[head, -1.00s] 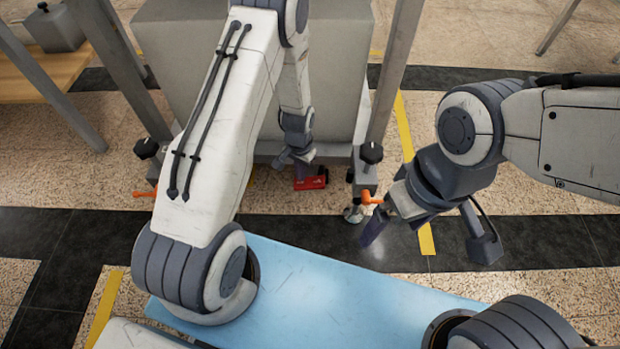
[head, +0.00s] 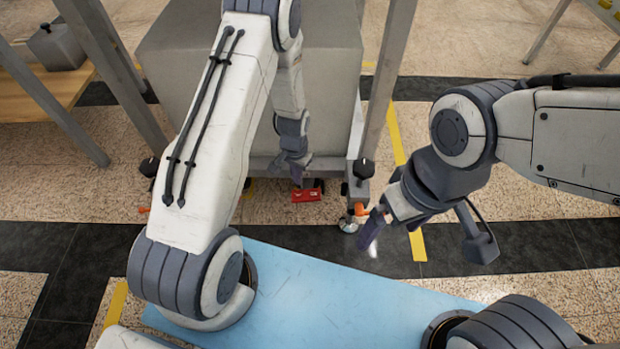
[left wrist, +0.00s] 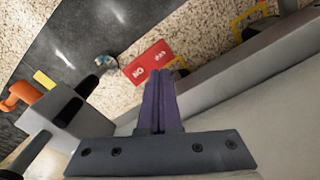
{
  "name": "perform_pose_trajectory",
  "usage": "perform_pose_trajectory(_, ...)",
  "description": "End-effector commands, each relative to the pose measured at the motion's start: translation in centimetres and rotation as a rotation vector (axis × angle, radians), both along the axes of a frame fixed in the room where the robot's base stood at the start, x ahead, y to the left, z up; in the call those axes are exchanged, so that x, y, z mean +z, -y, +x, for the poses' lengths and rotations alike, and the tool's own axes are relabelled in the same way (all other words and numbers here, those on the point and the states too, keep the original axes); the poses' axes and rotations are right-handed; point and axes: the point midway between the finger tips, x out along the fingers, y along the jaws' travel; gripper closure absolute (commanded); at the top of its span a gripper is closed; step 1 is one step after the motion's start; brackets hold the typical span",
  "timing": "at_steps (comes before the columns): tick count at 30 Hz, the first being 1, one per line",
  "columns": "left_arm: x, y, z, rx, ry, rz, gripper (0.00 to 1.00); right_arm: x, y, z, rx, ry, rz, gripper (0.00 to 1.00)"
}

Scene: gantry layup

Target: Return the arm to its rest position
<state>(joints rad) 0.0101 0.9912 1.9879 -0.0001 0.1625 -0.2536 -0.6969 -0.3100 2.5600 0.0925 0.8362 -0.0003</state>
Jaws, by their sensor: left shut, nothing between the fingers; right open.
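My left arm reaches out over the blue top of my base, away from the camera. My left gripper (head: 297,178) is at the front of the large grey block, just above a red item on the floor. In the left wrist view its purple fingers (left wrist: 160,100) are together with nothing between them. My right gripper (head: 371,232) hangs over the dark floor band on the right, its fingers partly hidden by its wrist. It is open and holds nothing that I can see.
A large grey block (head: 250,75) stands in a frame with grey legs (head: 390,75). A red item (head: 306,194) lies beneath; the left wrist view shows lettering on this red sign (left wrist: 147,63). An orange lever (left wrist: 22,94) sticks out beside a frame foot. A wooden table (head: 50,85) stands back left.

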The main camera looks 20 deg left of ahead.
Motion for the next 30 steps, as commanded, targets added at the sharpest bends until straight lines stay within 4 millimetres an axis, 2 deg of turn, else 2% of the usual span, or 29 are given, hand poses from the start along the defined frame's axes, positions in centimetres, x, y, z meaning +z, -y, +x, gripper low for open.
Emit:
perform_pose_trajectory(7,0.1,0.1,0.0,-0.001,0.001,0.0,1.0,0.0,0.0,0.0,0.0,0.0,0.0,0.03)
perform_pose_trajectory(9,1.1,0.5,0.1,-0.007,0.003,-0.001,1.0,0.3,0.0,0.0,0.0,0.0,0.0,0.03)
perform_pose_trajectory(11,2.8,1.3,0.2,-0.02,0.008,-0.001,1.0,0.7,0.0,0.0,0.0,0.0,0.0,0.03)
perform_pose_trajectory(14,7.7,3.8,0.0,-0.056,0.017,-0.004,1.0,1.6,0.0,0.0,0.0,0.0,0.0,0.03)
perform_pose_trajectory(17,14.0,7.0,-1.4,-0.102,0.027,-0.011,1.0,2.8,0.0,0.0,0.0,0.0,0.0,0.03)
perform_pose_trajectory(18,16.4,8.3,-2.3,-0.121,0.028,-0.014,1.0,3.3,0.0,0.0,0.0,0.0,0.0,0.03)
perform_pose_trajectory(20,19.9,9.9,-4.0,-0.151,0.029,-0.02,1.0,3.9,0.0,0.0,0.0,0.0,0.0,0.03)
perform_pose_trajectory(24,27.1,13.0,-8.9,-0.218,0.032,-0.037,1.0,5.4,0.0,0.0,0.0,0.0,0.0,0.03)
perform_pose_trajectory(27,31.1,14.2,-12.6,-0.265,0.032,-0.05,1.0,6.4,0.0,0.0,0.0,0.0,0.0,0.03)
perform_pose_trajectory(30,33.8,14.7,-15.8,-0.302,0.028,-0.061,1.0,7.1,0.0,0.0,0.0,0.0,0.0,0.03)
